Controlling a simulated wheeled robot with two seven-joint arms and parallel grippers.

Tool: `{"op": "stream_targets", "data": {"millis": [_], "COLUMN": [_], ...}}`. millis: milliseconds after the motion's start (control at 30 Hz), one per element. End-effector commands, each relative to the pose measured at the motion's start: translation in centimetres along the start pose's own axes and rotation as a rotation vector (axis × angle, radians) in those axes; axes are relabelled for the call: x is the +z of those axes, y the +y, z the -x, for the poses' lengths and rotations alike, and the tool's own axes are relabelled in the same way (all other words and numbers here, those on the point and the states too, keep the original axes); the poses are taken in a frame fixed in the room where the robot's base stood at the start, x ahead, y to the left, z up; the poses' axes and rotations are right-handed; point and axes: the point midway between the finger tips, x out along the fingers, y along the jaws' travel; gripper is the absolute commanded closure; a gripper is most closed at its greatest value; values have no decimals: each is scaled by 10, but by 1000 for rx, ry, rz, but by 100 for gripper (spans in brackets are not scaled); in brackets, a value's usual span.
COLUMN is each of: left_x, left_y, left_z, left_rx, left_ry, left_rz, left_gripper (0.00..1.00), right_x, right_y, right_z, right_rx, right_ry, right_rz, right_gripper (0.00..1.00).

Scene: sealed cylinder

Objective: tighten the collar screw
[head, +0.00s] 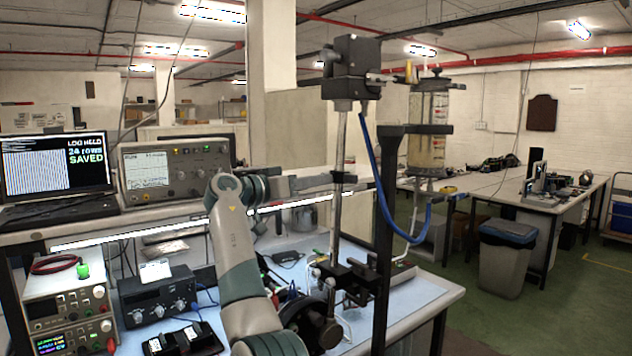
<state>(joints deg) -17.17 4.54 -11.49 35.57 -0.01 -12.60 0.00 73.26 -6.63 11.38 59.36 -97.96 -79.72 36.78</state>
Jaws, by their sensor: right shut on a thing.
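A metal rod (338,225) stands upright with a black motor-like box (350,65) at its top. A dark collar (344,178) sits around the rod about halfway down; its screw is too small to make out clearly. My right gripper (328,182) reaches in from the left at the collar's height and is shut at the collar or its screw, with its fingertips hard to separate from the dark metal. A clear sealed cylinder (427,125) with dark end caps stands upright right of the rod. My left gripper is not in view.
A black post (386,240) and a blue hose (376,165) are close right of the rod. An instrument with a screen (175,168) and a laptop reading "LOG HELD 24 rows SAVED" (55,165) stand on the left shelf. A grey bin (505,262) stands on the floor.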

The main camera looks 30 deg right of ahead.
Motion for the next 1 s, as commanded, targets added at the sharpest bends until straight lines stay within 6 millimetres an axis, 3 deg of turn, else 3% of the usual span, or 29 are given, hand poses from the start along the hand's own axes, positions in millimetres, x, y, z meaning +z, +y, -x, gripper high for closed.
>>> {"op": "stream_targets", "data": {"millis": [467, 1000], "left_x": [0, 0], "left_y": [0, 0], "left_z": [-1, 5], "left_rx": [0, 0], "left_ry": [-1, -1], "left_rz": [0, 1], "left_gripper": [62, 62], "right_x": [-1, -4], "right_y": [1, 4], "right_z": [0, 0], "right_rx": [-13, -55], "right_ry": [2, 4], "right_rz": [138, 605], "right_gripper": [100, 100]}}
